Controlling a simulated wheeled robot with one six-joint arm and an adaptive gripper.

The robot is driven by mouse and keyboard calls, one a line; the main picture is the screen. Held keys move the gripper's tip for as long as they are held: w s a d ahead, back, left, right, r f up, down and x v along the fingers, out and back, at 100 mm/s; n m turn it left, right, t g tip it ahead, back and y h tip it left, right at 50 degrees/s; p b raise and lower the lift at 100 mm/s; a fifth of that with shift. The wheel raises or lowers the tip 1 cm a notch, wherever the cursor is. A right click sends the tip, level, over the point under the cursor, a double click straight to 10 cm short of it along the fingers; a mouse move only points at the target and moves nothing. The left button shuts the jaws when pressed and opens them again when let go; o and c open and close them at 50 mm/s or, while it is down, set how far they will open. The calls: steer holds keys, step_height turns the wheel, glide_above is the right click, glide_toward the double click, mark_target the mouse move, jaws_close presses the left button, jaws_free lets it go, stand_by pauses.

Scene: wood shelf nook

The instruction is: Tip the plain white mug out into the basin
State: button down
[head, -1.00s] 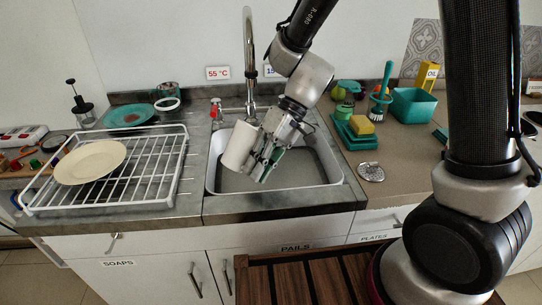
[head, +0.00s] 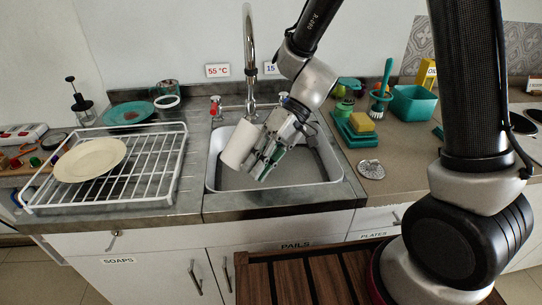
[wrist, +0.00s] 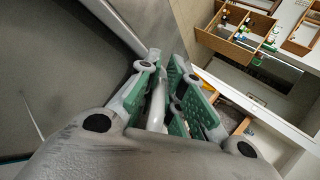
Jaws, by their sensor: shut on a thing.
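The plain white mug (head: 240,146) is over the steel basin (head: 212,183) in the head view, leaning, with its top end toward the right. Its opening and contents do not show. My gripper (head: 264,157) is on the mug's right side, shut on it. In the wrist view, my gripper's green-padded fingers (wrist: 165,100) close around a thin white bar, which looks like the mug's handle (wrist: 157,103).
A chrome tap (head: 250,60) rises behind the basin. A white dish rack (head: 165,180) with a cream plate (head: 90,160) stands left. Right of the basin are a teal tray with a yellow sponge (head: 361,122), a metal strainer (head: 371,169) and a teal tub (head: 414,104).

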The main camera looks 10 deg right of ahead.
steer(key=shift+f+g+y+p, duration=0.3)
steer(key=shift+g+y+p, duration=0.7)
steer(key=shift+p, duration=1.35)
stand_by(0.6)
steer(key=shift+f+y, duration=0.15)
steer(key=shift+y, duration=0.45)
stand_by(0.4)
steer(key=shift+w+d+r+g+y, duration=0.5)
steer(key=shift+d+r+y, duration=0.1)
steer(key=shift+d+y, duration=0.1)
stand_by(1.2)
steer(key=shift+w+d+r+g+y, duration=0.15)
steer(key=shift+d+r+g+y, duration=0.05)
steer(key=shift+r+g+y, duration=0.4)
stand_by(0.9)
